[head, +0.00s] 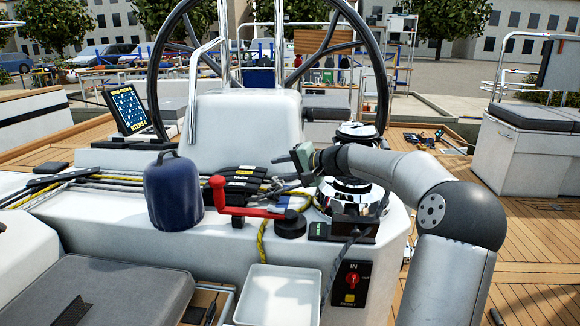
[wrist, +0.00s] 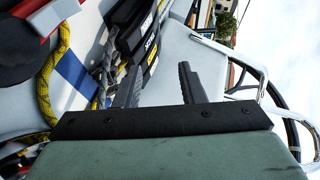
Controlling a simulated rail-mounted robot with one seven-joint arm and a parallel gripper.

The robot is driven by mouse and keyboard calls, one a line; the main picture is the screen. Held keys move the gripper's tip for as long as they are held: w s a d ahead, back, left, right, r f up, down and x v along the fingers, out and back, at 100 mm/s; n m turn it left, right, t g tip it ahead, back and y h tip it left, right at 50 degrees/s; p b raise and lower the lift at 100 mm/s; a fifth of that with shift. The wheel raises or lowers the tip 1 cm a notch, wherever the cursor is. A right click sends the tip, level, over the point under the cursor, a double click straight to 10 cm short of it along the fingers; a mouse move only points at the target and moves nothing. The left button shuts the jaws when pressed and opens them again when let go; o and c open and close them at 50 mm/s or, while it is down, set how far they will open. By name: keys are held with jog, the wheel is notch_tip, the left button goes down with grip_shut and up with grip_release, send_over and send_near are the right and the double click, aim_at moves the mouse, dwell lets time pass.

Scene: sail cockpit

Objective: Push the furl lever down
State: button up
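A bank of black clutch levers (head: 240,174) with pale and yellow labels sits on the white console, left of my gripper. I cannot read the labels, so I cannot tell which one is the furl lever. The levers also show in the wrist view (wrist: 135,38), at the top centre beyond the fingers. My gripper (head: 284,164) is above the console, just right of the bank. In the wrist view its two dark fingers (wrist: 160,82) stand apart with nothing between them. The left finger overlaps the levers in the picture; I cannot tell whether it touches them.
A chrome winch (head: 345,196) is below my wrist. Ropes (head: 100,180) run left. A white tray (head: 280,295) and a switch panel (head: 351,284) are in front. The steering wheel (head: 155,70) is behind.

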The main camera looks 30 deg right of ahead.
jog(key=shift+v, duration=1.2)
